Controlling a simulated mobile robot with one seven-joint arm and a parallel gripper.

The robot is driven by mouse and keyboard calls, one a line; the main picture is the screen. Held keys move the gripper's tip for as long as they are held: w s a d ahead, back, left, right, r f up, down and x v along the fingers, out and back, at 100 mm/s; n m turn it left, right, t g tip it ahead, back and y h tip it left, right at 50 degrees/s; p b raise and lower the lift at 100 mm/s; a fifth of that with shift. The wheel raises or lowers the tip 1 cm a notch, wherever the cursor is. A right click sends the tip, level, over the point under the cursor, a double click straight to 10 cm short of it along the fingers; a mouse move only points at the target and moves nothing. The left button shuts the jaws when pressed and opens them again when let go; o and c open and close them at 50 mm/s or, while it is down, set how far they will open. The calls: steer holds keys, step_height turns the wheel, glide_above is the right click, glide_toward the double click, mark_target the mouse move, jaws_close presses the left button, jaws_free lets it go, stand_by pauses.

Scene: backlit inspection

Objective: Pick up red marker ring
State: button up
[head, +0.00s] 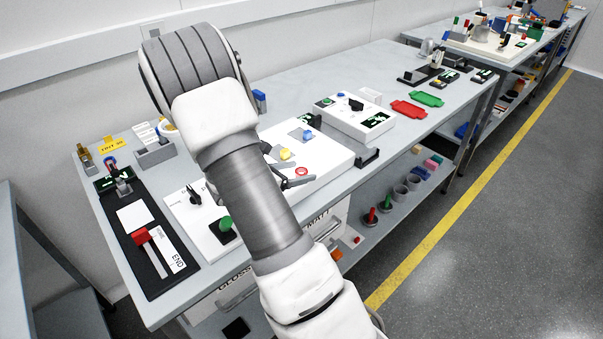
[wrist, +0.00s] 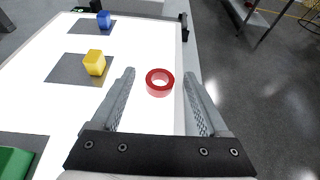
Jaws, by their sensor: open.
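The red marker ring (wrist: 150,87) lies flat on the bright white backlit panel (wrist: 146,50), near its right edge in the wrist view. In the head view the red ring (head: 301,171) shows on the white panel just right of my arm. My gripper (wrist: 160,82) is open and empty. In the wrist view its two fingers point toward the ring, which appears between the fingertips, closer to the left one. I cannot tell the height between fingers and ring. In the head view my gripper (head: 289,183) is mostly hidden behind my arm.
On the panel, a yellow block (wrist: 95,63) and a blue block (wrist: 104,19) sit on grey squares left of the ring. A green block (wrist: 14,163) is at the lower left. The table edge and open floor (wrist: 258,80) are to the right.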

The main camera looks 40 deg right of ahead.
steer(key=shift+c, duration=0.3)
jaws_close()
steer(key=shift+r, duration=0.1)
